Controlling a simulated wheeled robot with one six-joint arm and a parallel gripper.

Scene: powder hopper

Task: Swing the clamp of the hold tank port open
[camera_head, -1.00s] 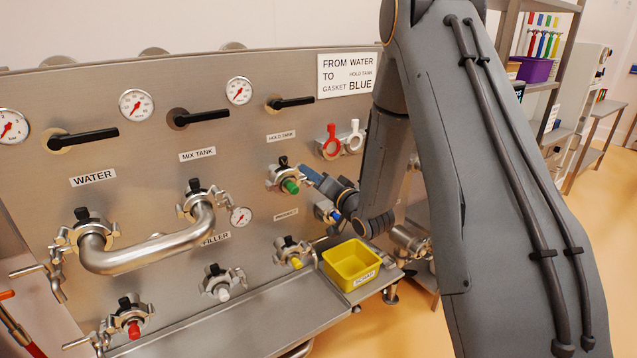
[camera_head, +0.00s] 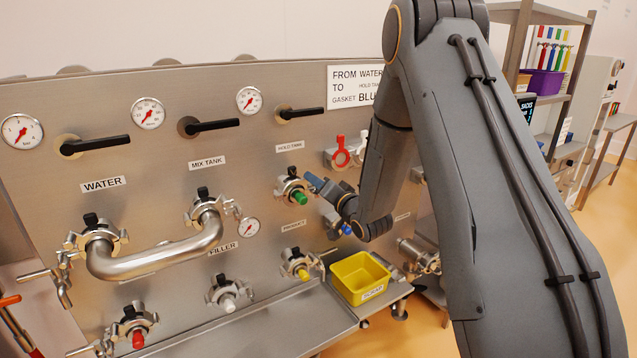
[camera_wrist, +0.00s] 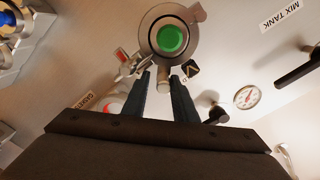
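The hold tank port (camera_head: 293,190) is on the steel panel below its HOLD TANK label, with a green cap (camera_head: 299,198) at its centre. Its clamp, a steel ring (camera_wrist: 145,38), surrounds the cap and looks closed in the wrist view. My gripper (camera_head: 311,181) is just right of the port. In the wrist view my gripper (camera_wrist: 161,75) has its two dark fingers apart, with a small grey end piece at the clamp's rim between the tips. Whether they touch it I cannot tell. A black knob (camera_wrist: 191,68) sits beside the right fingertip.
A curved steel pipe (camera_head: 155,257) joins the water and mix tank ports at left. A yellow bin (camera_head: 360,278) stands below right of the port. Red (camera_head: 341,152) and white handles hang above right. A yellow-capped port (camera_head: 302,265) is below.

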